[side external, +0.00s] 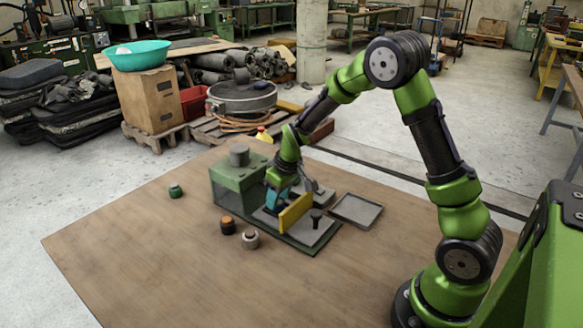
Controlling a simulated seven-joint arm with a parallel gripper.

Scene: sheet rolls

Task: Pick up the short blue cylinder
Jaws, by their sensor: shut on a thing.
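My gripper (279,203) points down over the green machine's flat bed, on the left of a yellow upright plate. A blue piece (272,195) shows at the gripper's end, between the fingers, and I take it to be the short blue cylinder. It is small here and partly hidden by the gripper and the yellow plate (295,212). The gripper is shut on it. I cannot tell whether the piece touches the bed beneath.
A green machine (239,181) with a grey bed (312,229) stands on the brown tabletop (150,245). A shallow grey tray (357,210) lies to its right. An orange-black piece (228,225), a grey-brown piece (250,239) and a green piece (176,191) stand apart. The left front of the tabletop is clear.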

